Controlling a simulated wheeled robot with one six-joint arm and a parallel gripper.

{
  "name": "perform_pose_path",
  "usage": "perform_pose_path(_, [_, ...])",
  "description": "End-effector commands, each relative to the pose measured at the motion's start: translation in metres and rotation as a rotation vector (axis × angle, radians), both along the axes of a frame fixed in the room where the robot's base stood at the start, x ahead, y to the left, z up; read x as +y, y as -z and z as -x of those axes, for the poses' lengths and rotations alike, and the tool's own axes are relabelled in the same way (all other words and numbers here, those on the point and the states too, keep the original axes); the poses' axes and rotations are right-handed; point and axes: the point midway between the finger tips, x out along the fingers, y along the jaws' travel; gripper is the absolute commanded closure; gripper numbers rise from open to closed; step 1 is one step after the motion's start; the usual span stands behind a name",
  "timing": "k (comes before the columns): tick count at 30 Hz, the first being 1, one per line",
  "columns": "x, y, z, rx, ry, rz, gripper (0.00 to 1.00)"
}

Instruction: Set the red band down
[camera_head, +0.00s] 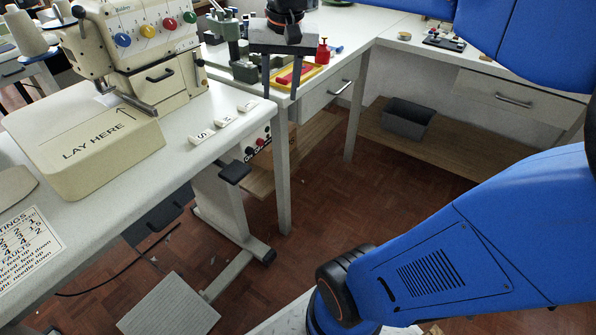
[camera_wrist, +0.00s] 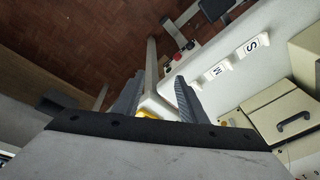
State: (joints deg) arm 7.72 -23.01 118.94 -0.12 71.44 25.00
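A red strip (camera_head: 287,78), which looks like the red band, lies in or over a yellow tray (camera_head: 314,71) at the front corner of the back table in the head view. My gripper (camera_head: 281,92) is above this tray corner, its two fingers pointing down and well apart. The wrist view also shows the spread fingers of my gripper (camera_wrist: 157,98), with a bit of yellow (camera_wrist: 148,114) low between them. No red band shows between the fingers there. Whether the strip touches a finger cannot be told.
The sewing machine (camera_head: 150,55) with its "LAY HERE" bed (camera_head: 95,150) stands on the left table. Labelled white switches (camera_head: 226,120) line that table's right edge. A small red piece (camera_head: 323,50) stands behind the tray. A grey bin (camera_head: 407,118) sits on a low shelf.

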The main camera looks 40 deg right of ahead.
Motion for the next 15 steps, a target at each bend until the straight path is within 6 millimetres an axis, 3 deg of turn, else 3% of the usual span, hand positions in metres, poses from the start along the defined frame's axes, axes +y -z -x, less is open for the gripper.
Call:
perform_pose_path(1, [0.008, 0.01, 0.017, -0.018, -0.051, 0.011, 0.62])
perform_pose_path(9, [0.035, 0.073, 0.089, -0.11, -0.335, 0.082, 0.62])
perform_pose_path(15, [0.046, 0.115, 0.126, -0.161, -0.491, 0.128, 0.62])
